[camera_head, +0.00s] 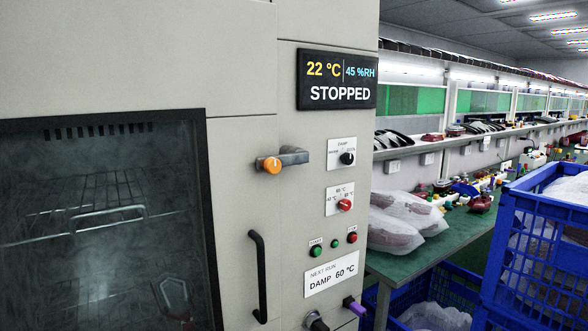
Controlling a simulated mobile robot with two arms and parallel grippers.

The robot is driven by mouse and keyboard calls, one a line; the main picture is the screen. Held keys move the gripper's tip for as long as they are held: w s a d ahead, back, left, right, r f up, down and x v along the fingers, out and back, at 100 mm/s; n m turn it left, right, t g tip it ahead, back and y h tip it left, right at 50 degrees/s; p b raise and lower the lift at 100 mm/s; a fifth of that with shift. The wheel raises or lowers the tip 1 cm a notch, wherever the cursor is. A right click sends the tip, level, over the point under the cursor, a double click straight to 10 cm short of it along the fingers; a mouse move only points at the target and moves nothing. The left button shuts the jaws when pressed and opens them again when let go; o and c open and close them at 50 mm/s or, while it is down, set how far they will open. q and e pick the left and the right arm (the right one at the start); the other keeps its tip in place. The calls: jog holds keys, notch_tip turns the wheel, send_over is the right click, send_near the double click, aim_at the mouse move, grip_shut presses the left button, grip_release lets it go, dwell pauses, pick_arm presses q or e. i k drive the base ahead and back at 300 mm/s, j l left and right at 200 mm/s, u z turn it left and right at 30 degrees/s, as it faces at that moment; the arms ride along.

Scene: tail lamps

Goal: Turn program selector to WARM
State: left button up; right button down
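The program selector is most likely the black round knob (347,158) on a white plate on the chamber's front panel. Its plate reads DAMP above the knob, with smaller words to the left and right that are hard to read. The knob's exact pointing is too small to tell. Below it is a red knob (345,205) on a plate marked in °C. A card (332,274) reads NEXT RUN, DAMP 60 °C. The display (337,80) shows 22 °C, 45 %RH and STOPPED. Neither of my grippers can be made out in view.
An orange-ended lever (272,165) and a black door handle (258,275) stick out left of the knobs. Green (316,252) and red (352,237) buttons sit below them. A dark fitting and a purple-ended part protrude lower down. A bench and blue crates (535,250) stand right.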

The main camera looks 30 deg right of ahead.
aim_at(347, 158)
jog(key=z, duration=1.25)
